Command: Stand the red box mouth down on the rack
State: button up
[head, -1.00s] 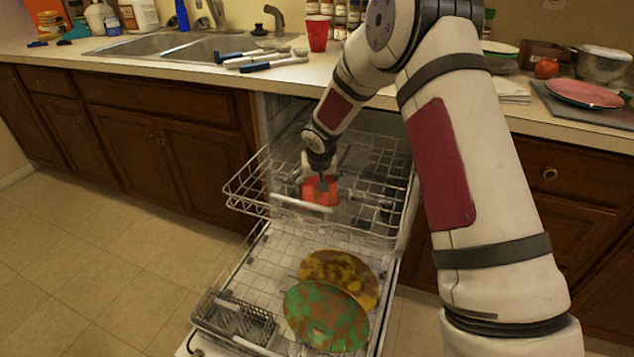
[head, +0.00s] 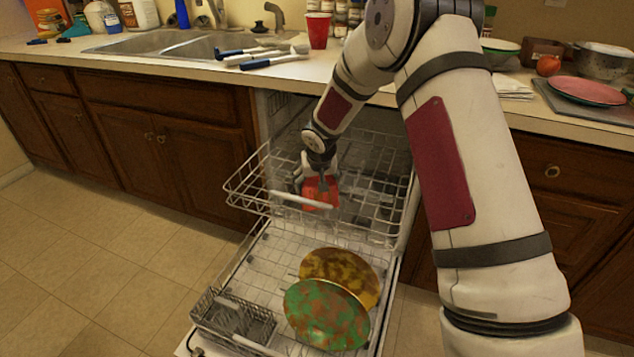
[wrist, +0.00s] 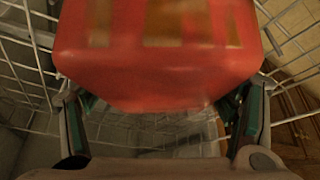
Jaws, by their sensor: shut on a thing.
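The red box (head: 322,194) is at the upper dishwasher rack (head: 262,206), behind the rack's front rail in the head view. It fills the upper middle of the wrist view (wrist: 160,75), with brownish patches on its upper part. My gripper (head: 317,178) is shut on the box from above, one finger at each side; the fingertips are partly hidden behind it in the wrist view. I cannot tell whether the box touches the rack wires or which way its mouth faces.
The lower rack holds a green-brown plate (head: 326,314), a yellow-brown plate (head: 340,276) and a grey cutlery basket (head: 233,320). A red cup (head: 318,31) and blue-and-white utensils (head: 270,60) are on the counter (head: 200,78). The upper rack has free room beside the box.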

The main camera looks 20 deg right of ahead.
jog(key=shift+s+f+b, duration=0.1)
jog(key=shift+f+b, duration=0.25)
jog(key=shift+f, duration=0.25)
jog(key=o, duration=1.8)
jog(key=shift+r, duration=0.1)
jog(key=shift+r, duration=0.1)
jog(key=shift+r, duration=0.3)
jog(key=v, duration=1.1)
jog(key=shift+s+r, duration=0.1)
